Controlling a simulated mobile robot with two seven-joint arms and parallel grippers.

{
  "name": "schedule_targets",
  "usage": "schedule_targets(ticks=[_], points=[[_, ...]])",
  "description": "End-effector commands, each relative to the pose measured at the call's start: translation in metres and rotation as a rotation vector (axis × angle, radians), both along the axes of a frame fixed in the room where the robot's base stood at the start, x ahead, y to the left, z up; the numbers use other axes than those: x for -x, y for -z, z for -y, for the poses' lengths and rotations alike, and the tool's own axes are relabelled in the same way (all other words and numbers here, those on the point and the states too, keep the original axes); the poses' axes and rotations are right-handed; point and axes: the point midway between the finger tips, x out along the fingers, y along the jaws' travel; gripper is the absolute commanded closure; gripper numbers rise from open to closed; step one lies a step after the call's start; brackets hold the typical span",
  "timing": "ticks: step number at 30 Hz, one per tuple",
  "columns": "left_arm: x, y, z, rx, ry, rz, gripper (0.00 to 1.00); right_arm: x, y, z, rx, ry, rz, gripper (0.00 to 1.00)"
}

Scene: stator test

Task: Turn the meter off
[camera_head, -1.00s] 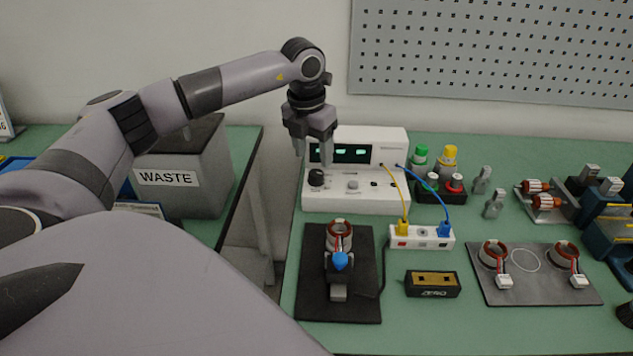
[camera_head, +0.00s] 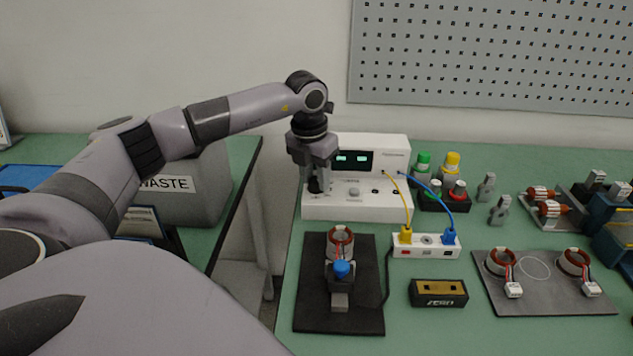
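The meter (camera_head: 380,208) is a white bench instrument at the back of the green table, with a dark display window (camera_head: 372,161) showing lit green digits. A black knob (camera_head: 316,186) sits at the left of its front panel, with a smaller grey knob (camera_head: 354,194) to its right. My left gripper (camera_head: 316,182) points down at the panel's left end. Its fingers are apart, one on either side of the black knob, which they partly hide. Whether they touch the knob I cannot tell. My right gripper is out of view.
Yellow and blue leads run from the meter to a white terminal block (camera_head: 426,250). A black fixture mat (camera_head: 312,300) with a wound stator stands in front. A black ZERO block (camera_head: 438,293) lies to its right. A grey WASTE bin (camera_head: 205,210) stands at left.

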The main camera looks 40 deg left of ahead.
Motion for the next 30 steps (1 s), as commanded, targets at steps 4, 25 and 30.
schedule_targets(ticks=[4, 25, 30], points=[[0.000, -0.001, 0.000, 0.001, -0.041, -0.002, 0.84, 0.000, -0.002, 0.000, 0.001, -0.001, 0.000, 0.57], [0.001, -0.002, -0.001, -0.003, -0.814, -0.004, 0.84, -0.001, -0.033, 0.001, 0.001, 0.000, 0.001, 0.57], [0.001, -0.001, -0.002, -0.005, -1.002, -0.004, 0.84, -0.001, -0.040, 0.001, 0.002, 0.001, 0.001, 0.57]])
